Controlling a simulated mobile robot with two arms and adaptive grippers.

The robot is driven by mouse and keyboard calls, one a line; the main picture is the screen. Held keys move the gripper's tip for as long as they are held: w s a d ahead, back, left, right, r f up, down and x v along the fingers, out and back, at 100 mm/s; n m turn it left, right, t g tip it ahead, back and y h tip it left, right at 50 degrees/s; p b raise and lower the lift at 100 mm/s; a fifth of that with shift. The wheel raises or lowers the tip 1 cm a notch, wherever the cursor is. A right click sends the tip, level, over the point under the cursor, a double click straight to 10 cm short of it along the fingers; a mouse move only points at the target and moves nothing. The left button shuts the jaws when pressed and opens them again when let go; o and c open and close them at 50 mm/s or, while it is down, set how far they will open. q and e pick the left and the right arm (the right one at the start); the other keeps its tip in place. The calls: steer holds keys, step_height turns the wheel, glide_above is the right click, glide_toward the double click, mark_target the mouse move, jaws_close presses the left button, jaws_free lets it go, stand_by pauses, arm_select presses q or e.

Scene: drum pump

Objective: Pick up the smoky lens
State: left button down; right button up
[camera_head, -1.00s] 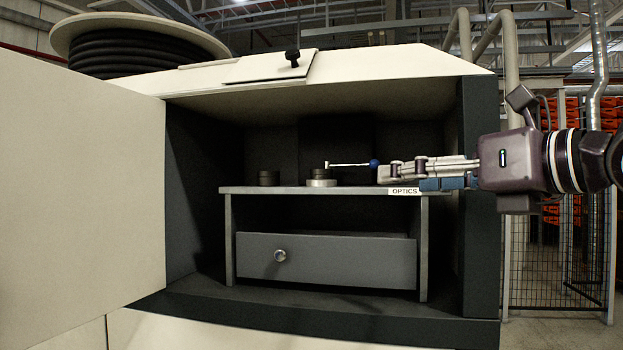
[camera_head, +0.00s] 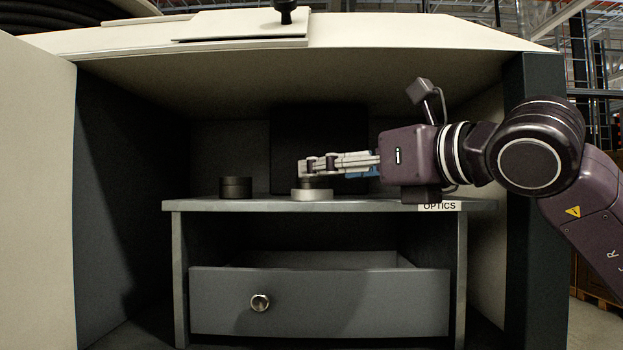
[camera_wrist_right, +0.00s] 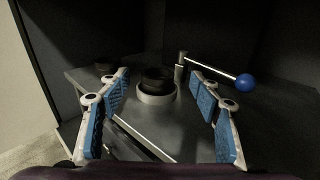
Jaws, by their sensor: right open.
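Two dark round discs stand on the grey shelf (camera_head: 190,205). The left disc (camera_head: 237,187) stands alone; in the wrist view it (camera_wrist_right: 104,69) is small, beyond the left finger. The other disc (camera_wrist_right: 157,76) sits in a pale ring mount (camera_wrist_right: 156,95), which also shows in the head view (camera_head: 312,195). Which disc is the smoky lens I cannot tell for sure. My right gripper (camera_head: 304,168) is over the ring mount, partly hiding its disc. In the wrist view its blue-padded fingers (camera_wrist_right: 158,88) are open and empty, with the mounted disc ahead between them. My left gripper is not in view.
A metal lever with a blue ball (camera_wrist_right: 244,82) stands beside the mount, behind the right finger. Cabinet walls and a low ceiling (camera_head: 320,80) enclose the shelf. A drawer (camera_head: 330,303) with a round knob (camera_head: 260,302) is below, its top open.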

steer(key=p+x, duration=0.1)
steer(key=x, duration=0.2)
steer(key=shift+a+f+p, duration=0.15)
steer(key=shift+a+p, duration=0.1)
steer(key=shift+p, duration=0.05)
steer(key=x, duration=0.2)
steer(key=shift+w+a+f+p, duration=0.15)
steer(key=shift+w+p, duration=0.1)
steer(key=shift+p, duration=0.15)
steer(key=c, duration=0.9)
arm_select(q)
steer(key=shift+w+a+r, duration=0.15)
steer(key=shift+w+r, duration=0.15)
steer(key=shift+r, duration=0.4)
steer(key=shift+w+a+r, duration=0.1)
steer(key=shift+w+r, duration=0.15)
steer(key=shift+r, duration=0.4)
arm_select(e)
steer(key=c, duration=0.4)
